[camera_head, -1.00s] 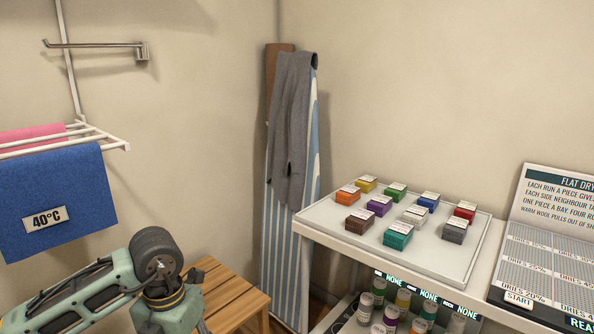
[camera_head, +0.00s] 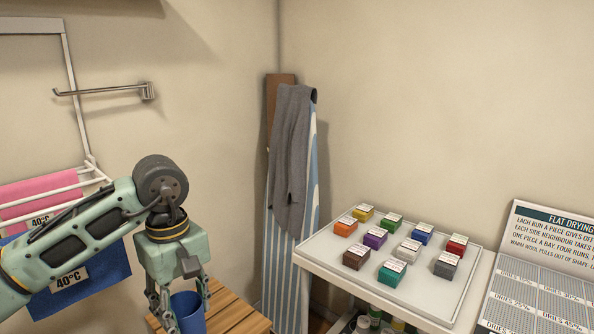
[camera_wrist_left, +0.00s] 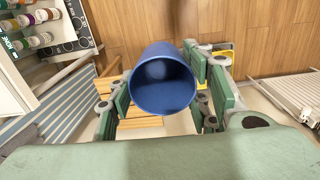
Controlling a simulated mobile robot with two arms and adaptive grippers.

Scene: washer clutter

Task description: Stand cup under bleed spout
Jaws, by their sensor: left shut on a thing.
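A blue cup (camera_head: 188,311) is held by my left gripper (camera_head: 180,295), which comes in from the left of the head view. In the left wrist view the same cup (camera_wrist_left: 162,82) sits between the two green fingers, its open mouth toward the camera and its inside empty. My left gripper is shut on the cup, and holds it above or beside a slatted wooden stool; I cannot tell the height. No bleed spout can be made out. My right gripper is not in view.
The slatted wooden stool (camera_head: 232,312) stands below. A white shelf unit with a tray (camera_head: 335,258) of colored blocks is at right. A striped ironing board (camera_head: 277,270) leans in the corner. A drying rack (camera_head: 75,188) with cloths hangs at left.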

